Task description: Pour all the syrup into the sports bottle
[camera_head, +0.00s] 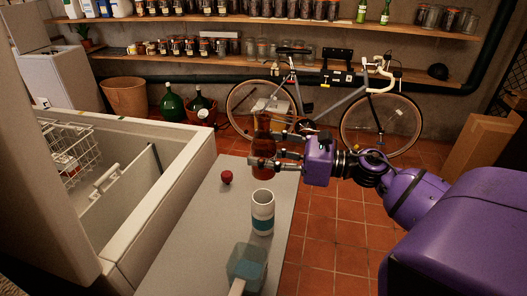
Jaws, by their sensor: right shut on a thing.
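My right gripper (277,153) comes in from the right and is shut on an amber-brown bottle (262,170), which looks like the syrup. The bottle is upright above the far part of the grey worktop; I cannot tell whether it touches it. A white cup-like bottle with a blue-grey band (262,214), seemingly the sports bottle, stands upright on the worktop, nearer than the syrup and apart from it. Its top looks open. My left gripper is not in view.
A small dark red object (226,178) lies on the grey worktop (190,240). A teal-grey translucent container with a pale handle (247,266) is at the near edge of view. An open chest freezer (170,185) borders the worktop on the left. A bicycle (330,95) stands behind.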

